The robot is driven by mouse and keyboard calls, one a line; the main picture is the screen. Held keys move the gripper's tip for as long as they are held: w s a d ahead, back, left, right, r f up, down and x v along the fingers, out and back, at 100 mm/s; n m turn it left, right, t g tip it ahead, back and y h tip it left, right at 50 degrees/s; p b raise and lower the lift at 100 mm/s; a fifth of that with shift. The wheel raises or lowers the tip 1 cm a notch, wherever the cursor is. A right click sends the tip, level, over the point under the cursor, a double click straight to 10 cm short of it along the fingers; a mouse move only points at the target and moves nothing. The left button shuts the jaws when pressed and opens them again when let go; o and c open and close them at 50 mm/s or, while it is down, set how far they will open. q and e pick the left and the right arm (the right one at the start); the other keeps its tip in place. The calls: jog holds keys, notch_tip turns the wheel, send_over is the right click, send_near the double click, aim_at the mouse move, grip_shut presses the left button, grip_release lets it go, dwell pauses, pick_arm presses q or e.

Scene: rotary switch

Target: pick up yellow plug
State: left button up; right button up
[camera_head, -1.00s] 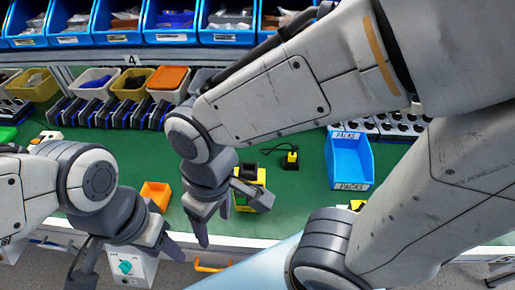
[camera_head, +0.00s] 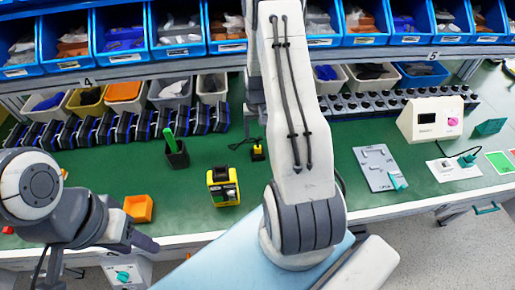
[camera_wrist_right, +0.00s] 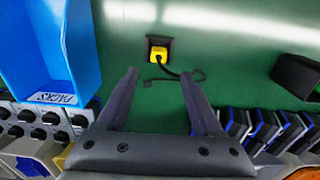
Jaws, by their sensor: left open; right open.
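The yellow plug (camera_head: 258,152) stands on the green worktable with a black cord, just left of my right arm in the head view. In the right wrist view the yellow plug (camera_wrist_right: 157,53) sits on a black base, its cord curling right. My right gripper (camera_wrist_right: 158,75) is open and empty, with the plug ahead of and between its fingertips. My left gripper (camera_head: 100,258) is open at the table's front edge, lower left, away from the plug.
A dark cup (camera_head: 177,155) holds a green item. A blue bin (camera_wrist_right: 50,45) stands left in the wrist view. Dark blocks (camera_wrist_right: 255,130) line the right.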

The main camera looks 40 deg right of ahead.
aim_at(258, 145)
notch_tip(258, 145, down, 3)
jog(key=shift+r, duration=0.1)
jog(key=shift+s+a+f+p, duration=0.1)
jog(key=shift+s+f+p, duration=0.1)
jog(key=shift+f+p, duration=0.5)
notch_tip(258, 145, down, 3)
jog(key=shift+f+p, duration=0.1)
jog(key=shift+p, duration=0.6)
jog(key=shift+f, duration=0.4)
grip_shut()
